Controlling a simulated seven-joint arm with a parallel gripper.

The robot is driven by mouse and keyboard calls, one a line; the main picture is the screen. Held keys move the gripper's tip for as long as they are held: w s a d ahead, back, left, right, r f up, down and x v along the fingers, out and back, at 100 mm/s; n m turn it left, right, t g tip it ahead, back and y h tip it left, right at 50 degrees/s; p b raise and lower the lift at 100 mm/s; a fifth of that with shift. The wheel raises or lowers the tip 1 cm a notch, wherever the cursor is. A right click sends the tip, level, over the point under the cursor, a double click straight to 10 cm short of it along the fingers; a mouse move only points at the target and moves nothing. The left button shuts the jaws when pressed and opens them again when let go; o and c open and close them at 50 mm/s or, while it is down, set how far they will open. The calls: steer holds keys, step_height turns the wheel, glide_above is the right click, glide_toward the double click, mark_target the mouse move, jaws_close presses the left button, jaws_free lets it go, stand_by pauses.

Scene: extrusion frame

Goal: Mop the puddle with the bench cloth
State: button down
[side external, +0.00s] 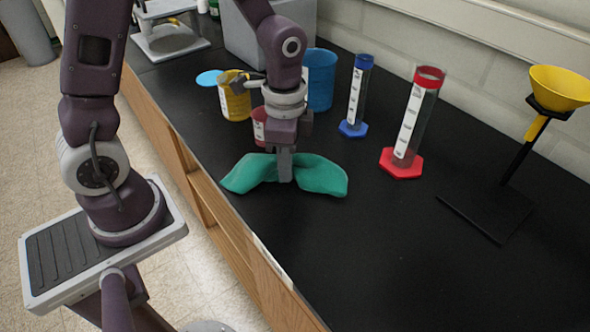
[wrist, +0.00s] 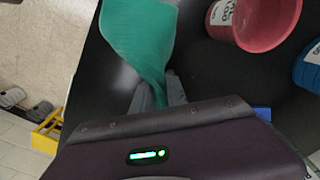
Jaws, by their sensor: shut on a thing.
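The bench cloth (side external: 318,176) is green and lies draped on both sides of my gripper (side external: 285,172), at or just above the black bench top. My gripper points down and is shut on the middle of the cloth, which bunches between the fingers. In the wrist view the cloth (wrist: 140,38) spreads out from the fingertips (wrist: 160,92) towards the top. I cannot make out a puddle in either view. The cloth and my gripper hide part of the bench.
Behind my gripper stand a red beaker (side external: 259,127), a yellow beaker (side external: 235,101) and a blue beaker (side external: 321,80). A blue-based cylinder (side external: 356,98), a red-based cylinder (side external: 414,125) and a yellow funnel (side external: 560,88) on a stand are to the right. The front bench top (side external: 390,260) is clear.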

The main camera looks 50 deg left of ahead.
mark_target(342, 204)
steer(key=shift+w+a, duration=0.1)
steer(key=shift+a, duration=0.2)
steer(key=shift+w, duration=1.55)
steer(key=shift+w+d, duration=0.35)
steer(key=shift+d, duration=5.8)
step_height(342, 204, up, 11)
